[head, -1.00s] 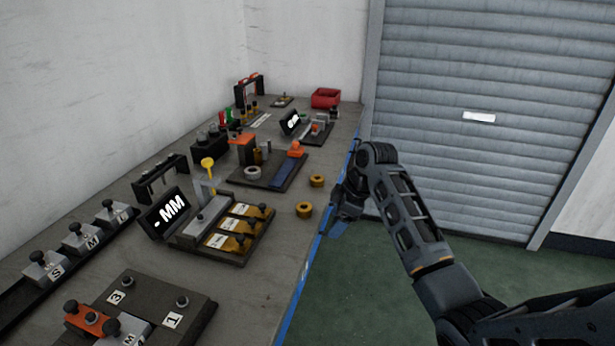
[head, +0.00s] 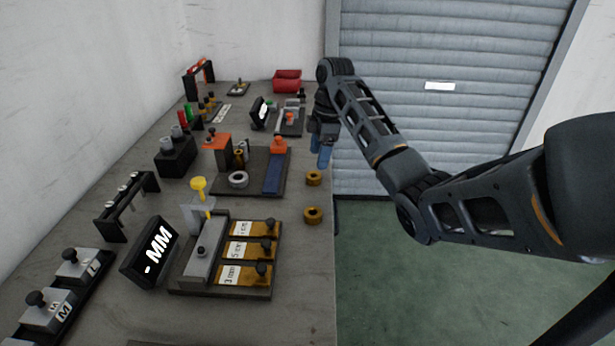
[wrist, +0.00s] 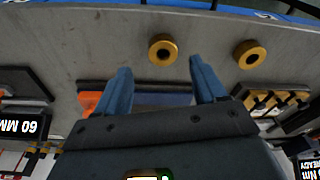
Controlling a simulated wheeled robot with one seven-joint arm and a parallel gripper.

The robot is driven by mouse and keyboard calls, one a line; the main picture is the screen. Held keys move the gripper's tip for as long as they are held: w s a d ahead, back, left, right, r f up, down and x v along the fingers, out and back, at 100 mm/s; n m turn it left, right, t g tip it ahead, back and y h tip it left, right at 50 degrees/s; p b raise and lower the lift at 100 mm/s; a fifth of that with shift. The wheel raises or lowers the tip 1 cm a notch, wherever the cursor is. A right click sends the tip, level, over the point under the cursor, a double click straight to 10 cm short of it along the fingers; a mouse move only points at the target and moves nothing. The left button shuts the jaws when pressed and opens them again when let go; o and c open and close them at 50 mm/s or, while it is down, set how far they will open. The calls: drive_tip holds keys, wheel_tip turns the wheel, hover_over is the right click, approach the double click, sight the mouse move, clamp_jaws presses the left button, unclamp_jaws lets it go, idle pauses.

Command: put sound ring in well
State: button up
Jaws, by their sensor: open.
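Two brass rings lie apart on the bench near its right edge, the farther ring (head: 314,178) and the nearer ring (head: 313,215). In the wrist view one ring (wrist: 163,49) shows between and beyond my fingers, and another ring (wrist: 249,54) is to the right. I cannot tell which ring is sound. My gripper (head: 323,155) is open and empty beside the bench's right edge; its two blue fingers (wrist: 160,78) are spread in the wrist view. A dark fixture board (head: 258,188) carries a grey ring-shaped part (head: 238,180), an orange-topped post and a blue strip. I cannot clearly identify the well.
A display reading "- MM" (head: 150,253) and a gauge tray (head: 222,290) with brass plates stand nearer on the bench. A red bin (head: 287,80) stands at the far end. The bench strip around the rings is clear. A roller shutter (head: 440,110) is behind my arm.

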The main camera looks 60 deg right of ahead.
drive_tip(key=shift+w+a+f+p, duration=0.15)
drive_tip(key=shift+a+f, duration=0.05)
drive_tip(key=shift+f, duration=0.8)
drive_tip(key=shift+w+a+f+p, duration=0.15)
drive_tip(key=shift+f, duration=0.8)
drive_tip(key=shift+w+a+f+p, duration=0.15)
drive_tip(key=shift+a+f, duration=0.05)
drive_tip(key=shift+f, duration=0.8)
drive_tip(key=c, duration=1.3)
drive_tip(key=shift+r, duration=0.45)
drive_tip(key=r, duration=0.3)
drive_tip(key=shift+s+d+r+b, duration=0.25)
drive_tip(key=shift+s+r+b, duration=0.1)
drive_tip(key=shift+b, duration=0.05)
drive_tip(key=shift+s+d+r+p, duration=0.75)
drive_tip(key=shift+s+r, duration=0.35)
drive_tip(key=shift+s, duration=0.5)
drive_tip(key=shift+s+d+r+p, duration=0.55)
drive_tip(key=shift+s+d+r, duration=0.45)
drive_tip(key=shift+s, duration=0.65)
drive_tip(key=shift+s+d+r+p, duration=0.7)
drive_tip(key=shift+s+r, duration=0.45)
drive_tip(key=shift+s, duration=0.45)
